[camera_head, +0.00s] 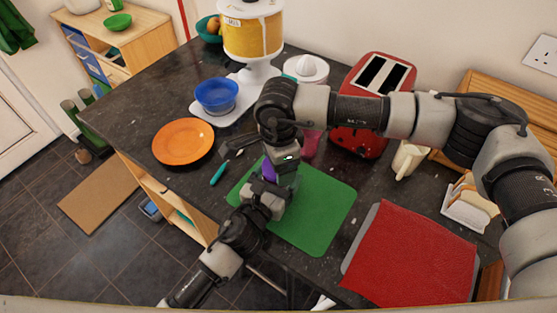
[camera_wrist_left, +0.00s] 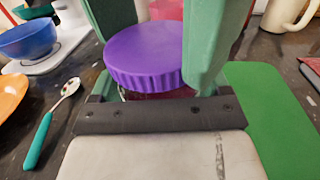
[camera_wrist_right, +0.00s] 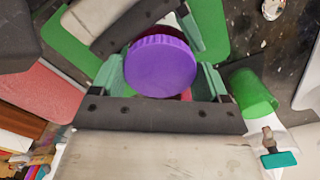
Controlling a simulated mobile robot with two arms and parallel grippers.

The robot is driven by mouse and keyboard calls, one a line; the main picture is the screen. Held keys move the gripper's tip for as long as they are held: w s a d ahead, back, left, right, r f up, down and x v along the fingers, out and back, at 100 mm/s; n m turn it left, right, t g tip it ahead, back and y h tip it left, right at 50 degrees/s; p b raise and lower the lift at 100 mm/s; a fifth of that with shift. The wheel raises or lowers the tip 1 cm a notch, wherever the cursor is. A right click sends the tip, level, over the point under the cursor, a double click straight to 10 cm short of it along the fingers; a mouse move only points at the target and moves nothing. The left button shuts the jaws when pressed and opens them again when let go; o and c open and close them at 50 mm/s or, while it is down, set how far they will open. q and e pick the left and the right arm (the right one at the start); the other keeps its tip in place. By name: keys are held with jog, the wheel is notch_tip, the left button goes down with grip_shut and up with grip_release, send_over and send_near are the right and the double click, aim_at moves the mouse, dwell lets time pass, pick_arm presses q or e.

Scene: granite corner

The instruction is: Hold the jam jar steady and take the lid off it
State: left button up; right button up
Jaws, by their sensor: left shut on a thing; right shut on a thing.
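The jam jar's purple lid (camera_head: 268,170) shows partly in the head view, above the green mat (camera_head: 325,205). In the left wrist view the purple lid (camera_wrist_left: 145,55) sits on top of the jar, whose reddish glass (camera_wrist_left: 160,95) shows just below it. My left gripper (camera_head: 266,188) comes in low from the front and is shut on the jar. My right gripper (camera_head: 275,163) comes from above, its green fingers on either side of the lid (camera_wrist_right: 160,66), shut on it. Most of the jar is hidden by the grippers and lid.
A teal-handled spoon (camera_head: 218,174), orange plate (camera_head: 183,142) and blue bowl (camera_head: 217,95) lie to the left. A red toaster (camera_head: 350,140) stands behind. A red mat (camera_head: 415,255) and a toast rack (camera_head: 465,212) are at right. The counter's front edge is close.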

jog(key=n, duration=0.4)
jog(key=shift+n, duration=0.4)
jog(key=n, duration=0.4)
jog(key=shift+d+r, duration=0.1)
jog(key=n, duration=0.4)
jog(key=shift+n, duration=0.4)
jog(key=n, duration=0.4)
jog(key=shift+n, duration=0.3)
jog(key=shift+w+r, duration=0.1)
jog(key=shift+r, duration=0.1)
jog(key=shift+r, duration=0.9)
jog(key=shift+r, duration=2)
pick_arm(q)
jog(key=o, duration=1.7)
